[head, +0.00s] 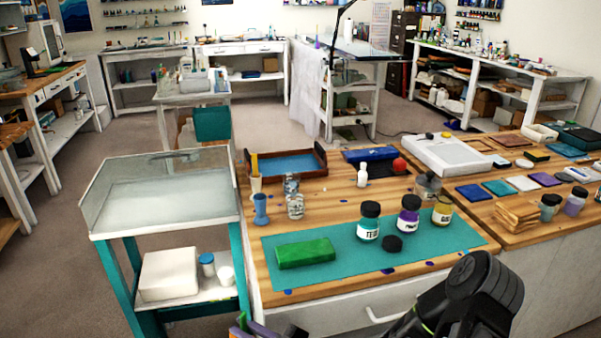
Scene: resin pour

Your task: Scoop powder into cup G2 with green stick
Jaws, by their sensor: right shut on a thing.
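My right arm comes in from the lower right, and its gripper (252,325) is low at the front-left table corner, mostly cut off by the bottom edge. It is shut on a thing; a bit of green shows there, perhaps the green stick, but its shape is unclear. Two clear cups (291,184) and (296,206) stand behind the teal mat, with a blue cup (261,210) beside them; I cannot read which is G2. Jars stand on the mat: teal (368,226), purple (409,220) and yellow (443,211), the last seemingly without a lid. My left gripper is not seen.
A black lid (392,243) and a green block (305,253) lie on the teal mat (350,263). A white cup with a yellow stick (255,178) and a dark tray (317,152) are behind. A walled cart (165,207) stands at left. The front-middle of the mat is clear.

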